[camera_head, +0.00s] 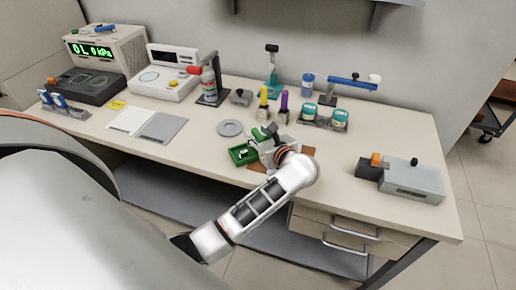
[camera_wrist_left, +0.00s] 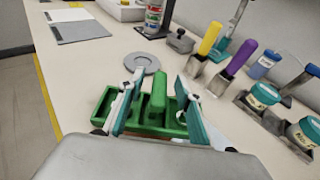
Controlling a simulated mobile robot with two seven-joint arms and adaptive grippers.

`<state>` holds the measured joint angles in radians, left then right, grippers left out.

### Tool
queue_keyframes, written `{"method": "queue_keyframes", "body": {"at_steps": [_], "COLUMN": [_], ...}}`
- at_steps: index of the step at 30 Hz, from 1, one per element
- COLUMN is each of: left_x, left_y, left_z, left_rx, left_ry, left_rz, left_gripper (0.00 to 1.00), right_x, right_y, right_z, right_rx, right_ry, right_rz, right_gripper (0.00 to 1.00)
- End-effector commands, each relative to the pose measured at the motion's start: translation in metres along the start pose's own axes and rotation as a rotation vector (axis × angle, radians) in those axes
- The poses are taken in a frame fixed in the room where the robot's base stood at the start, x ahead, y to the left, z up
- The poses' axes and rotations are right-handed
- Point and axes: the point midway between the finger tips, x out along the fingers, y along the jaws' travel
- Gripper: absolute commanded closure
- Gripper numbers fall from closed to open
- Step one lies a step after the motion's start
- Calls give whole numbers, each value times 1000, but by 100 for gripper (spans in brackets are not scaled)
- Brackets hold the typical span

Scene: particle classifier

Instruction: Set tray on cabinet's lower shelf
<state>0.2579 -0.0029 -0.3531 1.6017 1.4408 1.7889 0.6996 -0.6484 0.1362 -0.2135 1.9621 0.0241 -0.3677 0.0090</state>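The green tray (camera_head: 241,156) lies on the workbench near its front edge, with divided compartments and a raised middle grip. In the left wrist view the tray (camera_wrist_left: 104,104) sits right below the fingers, partly hidden by them and by the gripper body. My left gripper (camera_head: 268,138) is over the tray; in the wrist view the gripper (camera_wrist_left: 160,78) is open, with one finger on each side of the raised green grip. I cannot tell whether the fingers touch it. My right gripper is not in view. I cannot make out a cabinet for certain.
On the workbench (camera_head: 345,205), a yellow-handled tool (camera_head: 263,97), a purple-handled tool (camera_head: 284,101) and teal jars (camera_head: 340,119) stand behind the tray. A grey disc (camera_head: 230,128) lies close by. A grey box device (camera_head: 412,181) is at right. Drawers (camera_head: 345,240) hang below.

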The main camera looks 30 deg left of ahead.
Motion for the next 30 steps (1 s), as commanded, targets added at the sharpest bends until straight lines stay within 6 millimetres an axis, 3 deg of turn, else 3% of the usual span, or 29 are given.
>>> {"method": "queue_keyframes", "body": {"at_steps": [5, 9, 22, 26, 30], "left_x": [0, 0, -3, -9, -19], "left_y": [0, 0, -2, -7, -16], "left_z": [0, 0, 8, 26, 58], "left_rx": [0, 0, -1, -3, -5], "left_ry": [0, 0, -2, -2, -2], "left_rz": [0, 0, -1, -1, -1], "left_gripper": [65, 100, 100, 100, 100], "right_x": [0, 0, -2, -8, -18], "right_y": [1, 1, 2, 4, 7], "right_z": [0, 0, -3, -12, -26], "right_rx": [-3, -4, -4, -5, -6], "right_ry": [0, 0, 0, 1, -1], "right_rz": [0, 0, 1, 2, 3], "right_gripper": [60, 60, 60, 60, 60]}}
